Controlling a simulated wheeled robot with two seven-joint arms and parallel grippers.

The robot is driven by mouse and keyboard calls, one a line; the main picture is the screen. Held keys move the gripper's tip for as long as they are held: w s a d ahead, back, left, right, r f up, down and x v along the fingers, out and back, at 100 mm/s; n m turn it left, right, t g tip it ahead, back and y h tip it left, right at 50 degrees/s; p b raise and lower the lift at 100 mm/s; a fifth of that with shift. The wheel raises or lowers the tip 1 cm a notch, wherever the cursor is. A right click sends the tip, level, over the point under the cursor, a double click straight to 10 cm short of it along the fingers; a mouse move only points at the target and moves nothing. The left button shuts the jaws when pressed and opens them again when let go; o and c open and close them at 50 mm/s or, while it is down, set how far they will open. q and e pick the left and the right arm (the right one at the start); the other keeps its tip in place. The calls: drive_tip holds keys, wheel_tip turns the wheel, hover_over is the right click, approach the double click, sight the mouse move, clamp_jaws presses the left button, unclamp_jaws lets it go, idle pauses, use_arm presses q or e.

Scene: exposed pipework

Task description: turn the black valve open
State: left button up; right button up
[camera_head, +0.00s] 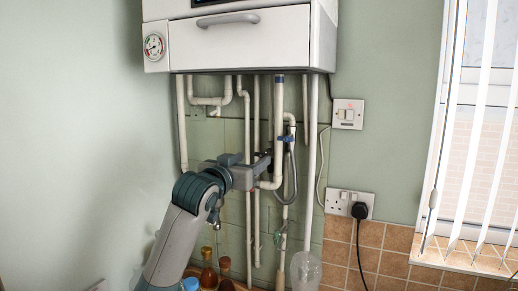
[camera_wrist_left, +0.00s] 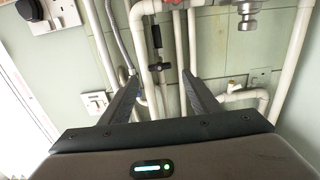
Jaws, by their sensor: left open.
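The black valve (camera_wrist_left: 158,68) shows in the left wrist view as a small dark handle on a thin vertical pipe, between my fingertips in the picture. I cannot tell whether the fingers touch it. In the head view it cannot be made out clearly behind my gripper and the pipes. My left gripper (camera_head: 264,162) reaches in among the pipes below the boiler in the head view. In the left wrist view, my left gripper (camera_wrist_left: 161,76) has its two dark fingers spread wide, with nothing held. My right gripper is in neither view.
A white boiler (camera_head: 255,45) hangs above the pipes. A blue valve (camera_head: 286,138) and a grey hose sit right of my gripper. A socket with a black plug (camera_head: 360,211) is further right. Bottles (camera_head: 208,274) stand below my arm.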

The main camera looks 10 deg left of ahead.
sight(261, 154)
use_arm(q)
drive_tip(key=w+p, duration=0.1)
drive_tip(key=w, duration=0.1)
drive_tip(key=w+d+p, duration=0.1)
drive_tip(key=w, duration=0.2)
drive_tip(key=shift+w+d, duration=0.1)
drive_tip(key=shift+w, duration=0.5)
drive_tip(key=c, duration=1.1)
